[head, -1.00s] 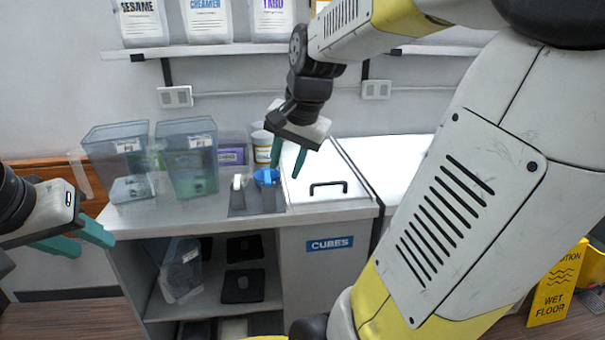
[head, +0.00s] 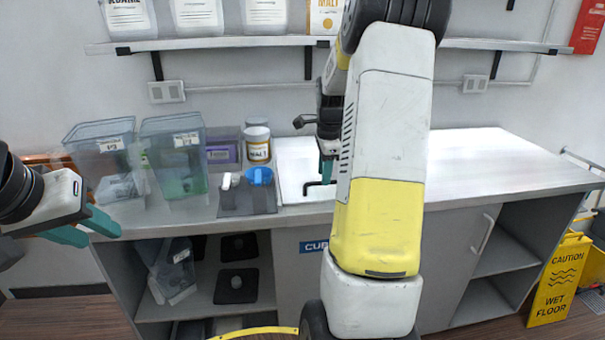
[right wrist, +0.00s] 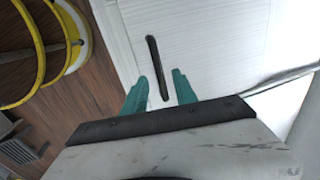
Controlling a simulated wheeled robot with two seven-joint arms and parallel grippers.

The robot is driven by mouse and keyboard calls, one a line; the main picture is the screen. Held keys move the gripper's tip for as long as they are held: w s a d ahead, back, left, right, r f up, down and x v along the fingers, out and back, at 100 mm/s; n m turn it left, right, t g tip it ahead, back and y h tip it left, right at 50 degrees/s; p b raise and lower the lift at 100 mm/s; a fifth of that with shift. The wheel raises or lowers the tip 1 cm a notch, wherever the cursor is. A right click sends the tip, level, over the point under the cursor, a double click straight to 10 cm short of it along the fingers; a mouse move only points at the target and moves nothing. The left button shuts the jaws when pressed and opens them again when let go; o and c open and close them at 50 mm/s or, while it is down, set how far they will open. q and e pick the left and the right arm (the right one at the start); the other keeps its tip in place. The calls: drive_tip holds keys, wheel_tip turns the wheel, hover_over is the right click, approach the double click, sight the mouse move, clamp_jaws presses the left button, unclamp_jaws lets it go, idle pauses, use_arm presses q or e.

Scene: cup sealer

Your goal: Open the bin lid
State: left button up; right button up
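The white bin lid (head: 291,160) lies flat and closed in the counter, above a blue label on the cabinet front. Its black handle (head: 314,186) is partly hidden by my right arm. In the right wrist view the handle (right wrist: 157,66) is a dark bar on the white lid (right wrist: 205,40). My right gripper (right wrist: 160,77) is open, with its teal fingers on either side of the handle's near end; contact cannot be told. In the head view it is mostly behind my arm. My left gripper (head: 98,230) is open and empty at the left, in front of the counter.
Two clear bins (head: 176,155) stand on the counter's left. A dark stand (head: 247,197) holding a blue cup (head: 259,175) is beside the lid. The counter's right side (head: 500,165) is clear. A yellow wet-floor sign (head: 558,280) stands at the right.

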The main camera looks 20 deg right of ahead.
drive_tip(key=shift+w+f, duration=0.15)
drive_tip(key=shift+f, duration=0.85)
clamp_jaws()
idle(0.7)
